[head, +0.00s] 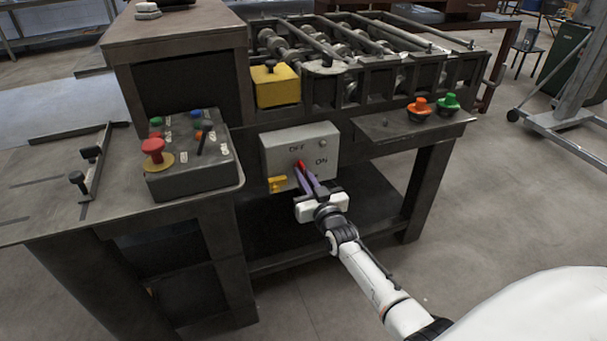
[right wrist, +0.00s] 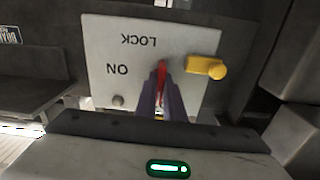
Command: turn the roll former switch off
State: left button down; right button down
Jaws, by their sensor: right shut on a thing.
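The roll former switch is a red handle (head: 299,164) on a light grey switch box (head: 325,140) fixed to the front of the machine. The box has OFF lettering at the top and ON at the right in the head view. My right gripper (head: 302,172) reaches in from below, its purple fingers shut on the red handle. In the right wrist view the fingers (right wrist: 162,92) close around the handle (right wrist: 162,72), which points up in that picture, and partly hide it. Its exact setting is hard to tell. My left gripper is not in view.
A yellow tab (head: 277,184) sits at the box's lower left. A control panel (head: 190,180) with a red emergency button stands on the left table. A yellow box (head: 276,85) sits above. Orange (head: 418,107) and green (head: 448,102) knobs are on the right ledge.

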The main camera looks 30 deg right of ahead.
jog(key=shift+w+d+r+n, duration=0.1)
jog(key=shift+w+r+n, duration=0.05)
jog(key=shift+r+n, duration=0.2)
jog(key=c, duration=1.9)
grip_release()
jog(key=shift+r, duration=0.1)
jog(key=shift+o, duration=0.2)
jog(key=shift+f, duration=0.3)
jog(key=p+v, duration=0.1)
jog(key=v, duration=0.9)
jog(key=shift+p, duration=0.35)
jog(key=s+a+f+n+g+y, duration=0.1)
jog(key=s+a+f+g+y, duration=0.1)
jog(key=s+a+f, duration=0.3)
jog(key=s+a+f+n+g+y, duration=0.2)
jog(key=s+a+f+g, duration=0.2)
jog(key=s+a, duration=0.5)
jog(key=s+a+f+n+g+y, duration=0.1)
jog(key=s+a+f, duration=0.5)
jog(key=s, duration=0.6)
jog(key=shift+s+a+g+y, duration=0.15)
jog(key=shift+a+g+y, duration=0.55)
jog(key=shift+a+g, duration=0.35)
